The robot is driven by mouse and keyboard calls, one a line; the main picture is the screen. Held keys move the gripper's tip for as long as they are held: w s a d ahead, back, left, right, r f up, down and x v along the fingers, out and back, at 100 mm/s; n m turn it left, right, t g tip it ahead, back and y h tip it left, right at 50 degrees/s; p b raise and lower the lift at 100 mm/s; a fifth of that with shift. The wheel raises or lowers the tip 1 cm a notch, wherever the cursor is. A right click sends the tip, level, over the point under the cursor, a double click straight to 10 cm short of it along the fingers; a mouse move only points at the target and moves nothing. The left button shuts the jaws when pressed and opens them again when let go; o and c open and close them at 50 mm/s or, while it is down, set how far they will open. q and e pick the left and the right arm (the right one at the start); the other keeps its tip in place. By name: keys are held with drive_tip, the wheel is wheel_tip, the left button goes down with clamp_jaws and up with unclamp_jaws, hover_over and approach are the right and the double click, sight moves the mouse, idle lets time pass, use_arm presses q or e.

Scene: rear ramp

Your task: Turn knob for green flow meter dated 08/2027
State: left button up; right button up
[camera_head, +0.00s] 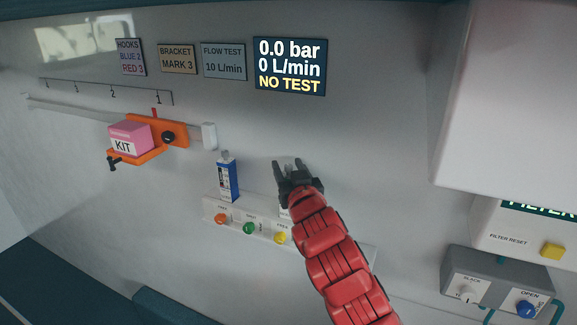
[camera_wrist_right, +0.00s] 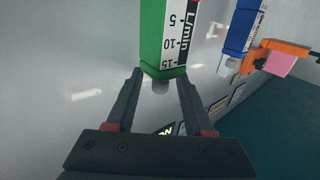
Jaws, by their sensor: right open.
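A green flow meter (camera_wrist_right: 152,35) with a white L/min scale shows upside down in the right wrist view. No date is readable on it. In the head view I cannot make it out; my right arm covers that area. My right gripper (camera_head: 294,168) is open. In the wrist view its fingertips (camera_wrist_right: 160,78) are at the meter's near end, with a small grey round part (camera_wrist_right: 160,87) between them. I cannot tell whether they touch. A blue flow meter (camera_head: 228,181) stands upright to the left; it also shows in the wrist view (camera_wrist_right: 239,30). My left gripper is out of view.
A white ledge (camera_head: 207,205) carries orange (camera_head: 221,218), green (camera_head: 249,228) and yellow (camera_head: 280,238) round controls. A display (camera_head: 290,66) reads NO TEST. An orange bracket (camera_head: 172,133) holds a pink kit (camera_head: 130,136). A white cabinet (camera_head: 510,90) juts out right.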

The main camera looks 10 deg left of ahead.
clamp_jaws()
drive_tip(key=shift+r, duration=0.1)
idle(0.3)
